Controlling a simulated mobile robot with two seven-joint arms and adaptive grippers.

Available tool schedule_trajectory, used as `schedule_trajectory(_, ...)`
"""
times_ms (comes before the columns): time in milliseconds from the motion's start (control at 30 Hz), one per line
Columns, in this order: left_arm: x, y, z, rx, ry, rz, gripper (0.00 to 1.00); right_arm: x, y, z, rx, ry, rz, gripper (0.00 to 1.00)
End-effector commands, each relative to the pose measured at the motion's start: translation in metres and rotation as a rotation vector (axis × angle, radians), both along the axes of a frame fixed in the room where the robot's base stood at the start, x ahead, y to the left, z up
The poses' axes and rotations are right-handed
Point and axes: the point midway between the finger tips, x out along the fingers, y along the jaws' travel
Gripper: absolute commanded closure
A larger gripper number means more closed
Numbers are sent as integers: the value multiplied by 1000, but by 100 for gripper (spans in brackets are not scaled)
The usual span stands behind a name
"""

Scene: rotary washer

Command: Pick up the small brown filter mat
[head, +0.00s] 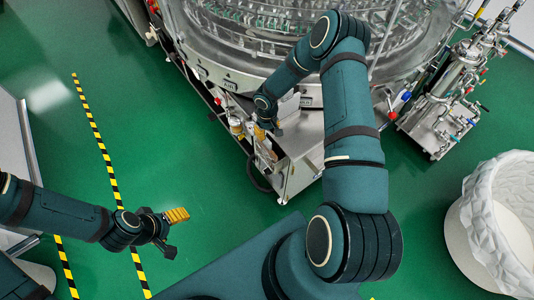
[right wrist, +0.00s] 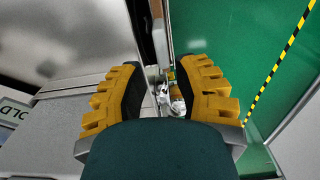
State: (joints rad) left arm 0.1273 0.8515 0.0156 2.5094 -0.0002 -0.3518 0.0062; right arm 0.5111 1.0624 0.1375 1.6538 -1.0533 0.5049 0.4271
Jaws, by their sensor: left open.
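I cannot make out a small brown filter mat in either view. In the head view my left gripper (head: 170,232) is open and empty over the green floor at the lower left, one yellow finger pad showing. My right arm reaches up and bends down to the front side of the round washer (head: 265,45). My right gripper (right wrist: 163,75) shows in the right wrist view with its two yellow-padded fingers apart. Between them, further off, are small white and brownish parts (right wrist: 175,103) that I cannot identify. In the head view its fingers are hard to tell from the machine's fittings.
A steel unit with pipes and valves (head: 455,90) stands at the upper right. A white textured round bin (head: 480,220) stands at the right edge. Yellow-black striped tape (head: 100,140) marks the floor at the left. The green floor (head: 170,120) between tape and washer is clear.

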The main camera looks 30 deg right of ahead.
Motion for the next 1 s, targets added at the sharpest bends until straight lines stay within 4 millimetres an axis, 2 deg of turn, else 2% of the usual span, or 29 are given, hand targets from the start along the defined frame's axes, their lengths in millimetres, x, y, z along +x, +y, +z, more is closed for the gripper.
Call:
schedule_trajectory(400, -3, 0, -8, -2, 6, -4, 29, -4, 2, -48, 1, -1, 0, 70)
schedule_trajectory(700, -3, 0, -8, -2, 7, -5, 29, -4, 2, -53, 0, -1, 0, 70)
schedule_trajectory(733, -3, 0, -8, -2, 7, -5, 29, -4, 2, -53, 0, -1, 0, 67)
schedule_trajectory(800, -3, 0, -8, -2, 7, -5, 29, -4, 2, -53, 0, -1, 0, 91)
schedule_trajectory(833, -3, 0, -8, -2, 7, -5, 29, -4, 2, -53, 0, -1, 0, 100)
schedule_trajectory(1000, -3, 0, -8, -2, 7, -5, 29, -5, 2, -53, 0, -1, 0, 100)
